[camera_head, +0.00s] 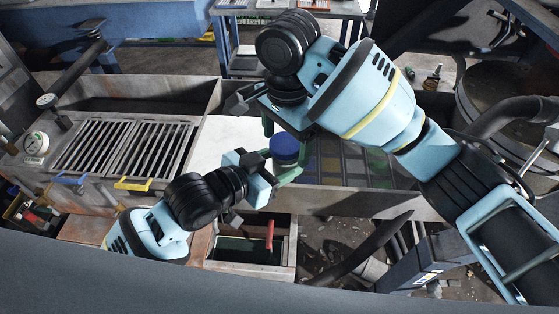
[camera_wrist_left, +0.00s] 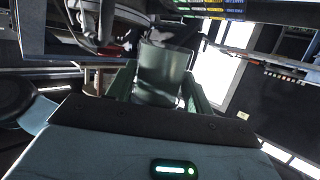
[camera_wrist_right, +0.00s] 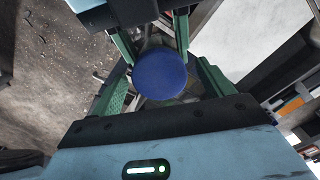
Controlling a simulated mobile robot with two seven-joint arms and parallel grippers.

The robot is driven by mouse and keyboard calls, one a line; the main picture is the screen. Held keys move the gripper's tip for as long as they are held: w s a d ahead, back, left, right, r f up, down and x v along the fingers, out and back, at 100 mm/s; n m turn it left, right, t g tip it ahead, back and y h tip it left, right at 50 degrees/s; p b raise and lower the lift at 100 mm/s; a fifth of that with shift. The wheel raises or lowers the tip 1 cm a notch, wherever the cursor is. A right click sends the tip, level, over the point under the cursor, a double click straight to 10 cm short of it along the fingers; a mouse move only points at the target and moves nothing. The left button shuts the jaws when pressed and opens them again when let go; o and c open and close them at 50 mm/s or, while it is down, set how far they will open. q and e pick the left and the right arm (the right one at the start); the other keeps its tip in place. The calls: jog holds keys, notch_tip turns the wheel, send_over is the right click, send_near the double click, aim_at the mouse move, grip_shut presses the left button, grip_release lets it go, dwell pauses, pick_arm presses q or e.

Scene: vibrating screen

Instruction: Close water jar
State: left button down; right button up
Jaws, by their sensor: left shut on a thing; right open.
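The water jar (camera_wrist_left: 163,75) is a grey-green cylinder between the green fingers of my left gripper (camera_wrist_left: 160,92), which is shut on it. In the head view my left gripper (camera_head: 284,172) is beside and below the blue round lid (camera_head: 285,148). The lid faces the camera in the right wrist view (camera_wrist_right: 160,74) and hides the jar body there. My right gripper (camera_wrist_right: 165,80) is open, with its fingers on either side of the lid and visible gaps. I cannot tell how tightly the lid sits on the jar.
A white flat surface (camera_head: 222,135) and a grid of coloured panels (camera_head: 345,163) lie behind the grippers. A slatted metal grate (camera_head: 120,146) is at the left. A bin with a red handle (camera_head: 269,236) is below. A large round drum (camera_head: 500,95) stands at the right.

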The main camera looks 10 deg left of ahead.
notch_tip(320, 180, up, 12)
dwell(0.6)
